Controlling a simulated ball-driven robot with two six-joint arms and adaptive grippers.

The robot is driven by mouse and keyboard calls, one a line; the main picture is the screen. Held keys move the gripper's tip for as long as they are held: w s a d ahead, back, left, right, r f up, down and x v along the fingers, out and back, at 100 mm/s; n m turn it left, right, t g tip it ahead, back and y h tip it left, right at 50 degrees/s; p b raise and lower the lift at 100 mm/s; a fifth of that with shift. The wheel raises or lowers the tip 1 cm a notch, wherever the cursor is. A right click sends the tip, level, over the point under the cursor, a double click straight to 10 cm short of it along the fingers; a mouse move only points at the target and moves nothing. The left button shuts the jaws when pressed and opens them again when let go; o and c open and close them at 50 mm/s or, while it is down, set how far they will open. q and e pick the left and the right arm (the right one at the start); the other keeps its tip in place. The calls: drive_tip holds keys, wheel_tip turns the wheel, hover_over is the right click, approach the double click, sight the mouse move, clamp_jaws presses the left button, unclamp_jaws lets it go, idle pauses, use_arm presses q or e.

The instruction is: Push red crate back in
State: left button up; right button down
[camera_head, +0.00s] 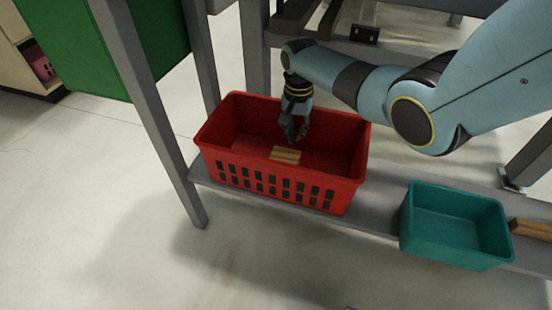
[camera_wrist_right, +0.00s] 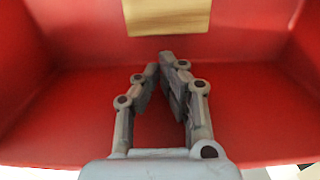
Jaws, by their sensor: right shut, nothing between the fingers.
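The red crate (camera_head: 262,189) stands on a low grey shelf of a metal frame, with its slotted side facing me and its front edge near the shelf's front edge. A small wooden piece (camera_head: 285,155) lies inside it. My right gripper (camera_head: 294,138) reaches down into the crate near its back wall, above and behind the wooden piece. In the right wrist view the right gripper (camera_wrist_right: 158,68) is shut and empty, with red crate surface around it and the wooden piece (camera_wrist_right: 166,16) at the top. Whether the fingers touch the crate, I cannot tell. My left gripper is not in view.
A teal bin (camera_head: 455,228) stands on the grey shelf (camera_head: 378,210) right of the crate, with a wooden piece (camera_head: 530,229) beside it. A grey frame leg (camera_head: 160,130) rises close to the crate's left. A green panel (camera_head: 85,45) is at upper left. The floor in front is clear.

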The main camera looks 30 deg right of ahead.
idle(0.3)
wheel_tip(320, 180, up, 12)
idle(0.5)
